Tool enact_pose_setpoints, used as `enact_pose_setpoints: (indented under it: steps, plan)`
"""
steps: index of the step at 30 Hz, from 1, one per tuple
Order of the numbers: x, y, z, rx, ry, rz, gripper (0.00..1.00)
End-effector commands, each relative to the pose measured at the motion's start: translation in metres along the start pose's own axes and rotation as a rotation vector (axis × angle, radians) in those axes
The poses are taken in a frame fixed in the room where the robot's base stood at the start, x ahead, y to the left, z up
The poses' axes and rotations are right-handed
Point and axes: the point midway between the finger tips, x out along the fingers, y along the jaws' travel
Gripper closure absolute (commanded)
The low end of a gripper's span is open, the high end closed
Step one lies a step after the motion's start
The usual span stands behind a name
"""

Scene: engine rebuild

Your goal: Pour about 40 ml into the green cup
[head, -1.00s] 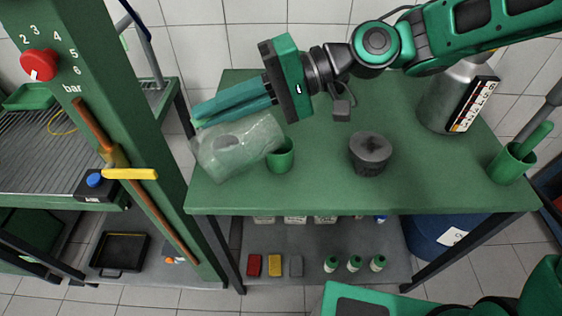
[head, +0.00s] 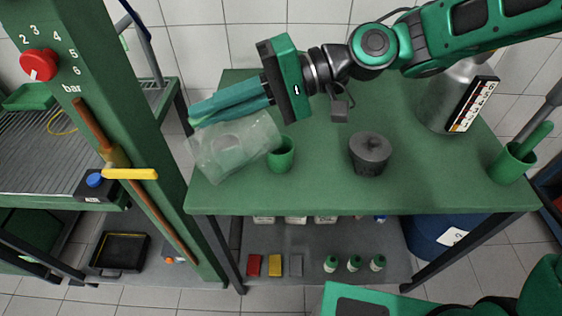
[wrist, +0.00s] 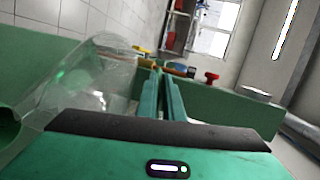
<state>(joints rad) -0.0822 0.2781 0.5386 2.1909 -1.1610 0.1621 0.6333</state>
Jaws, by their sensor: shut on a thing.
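A clear, see-through jug (head: 235,150) is tipped on its side, its right end against or just over the green cup (head: 281,157). The jug also shows at the left of the wrist view (wrist: 88,85). The green cup stands upright on the green table, and a dark green round rim in the wrist view (wrist: 8,122) looks like it. My gripper (head: 192,115) is shut on the jug, its long teal fingers reaching left along the jug's upper side. I cannot make out any liquid level or stream; the inside of the cup is mostly hidden.
A dark lidded pot (head: 370,154) stands right of the cup on the green table (head: 320,195). A metal canister (head: 450,95) with a scale is at the back right. A green holder (head: 511,163) with tools is at the right edge. A green post (head: 125,130) rises left.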

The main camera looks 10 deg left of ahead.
Motion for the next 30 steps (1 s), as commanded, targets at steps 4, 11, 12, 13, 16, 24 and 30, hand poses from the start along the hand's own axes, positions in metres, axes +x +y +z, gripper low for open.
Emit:
enact_pose_setpoints:
  steps: [4,11,12,13,16,24,30]
  plan:
    - [0.000,-0.001,0.000,0.001,0.000,-0.004,1.00]
    - [-0.001,-0.001,-0.001,0.004,-0.001,-0.012,1.00]
    - [-0.002,-0.001,-0.001,0.005,-0.001,-0.013,1.00]
    - [-0.002,-0.001,-0.001,0.005,-0.001,-0.014,1.00]
    - [-0.002,-0.002,-0.001,0.006,-0.001,-0.017,1.00]
    - [0.004,0.001,0.003,-0.019,0.000,0.025,1.00]
    - [0.029,0.005,0.016,-0.122,0.016,0.225,1.00]
